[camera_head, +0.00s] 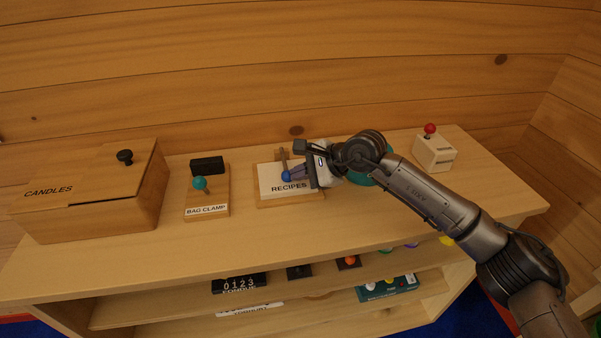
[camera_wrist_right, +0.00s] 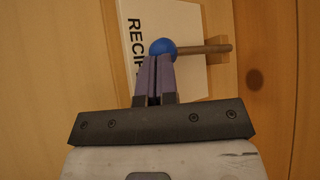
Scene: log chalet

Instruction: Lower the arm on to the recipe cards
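The recipe cards (camera_head: 270,182) are a white block lettered RECIPES on a wooden base on the shelf top. They also show in the right wrist view (camera_wrist_right: 190,80). A grey-brown arm (camera_wrist_right: 205,48) with a blue ball knob (camera_head: 286,176) extends over the cards from their back edge. I cannot tell whether the arm touches them. My right gripper (camera_head: 293,172) has its purple fingers together, with only a thin gap. Their tips are at the blue knob (camera_wrist_right: 163,47), touching or nearly touching it, not spread around it. My left gripper is out of view.
Left of the cards stand a bag clamp (camera_head: 207,195) with a teal knob and a wooden candles box (camera_head: 100,200). To the right is a white box (camera_head: 434,152) with a red-knobbed lever. A teal thing (camera_head: 360,178) is partly hidden behind my right arm. A log wall stands behind.

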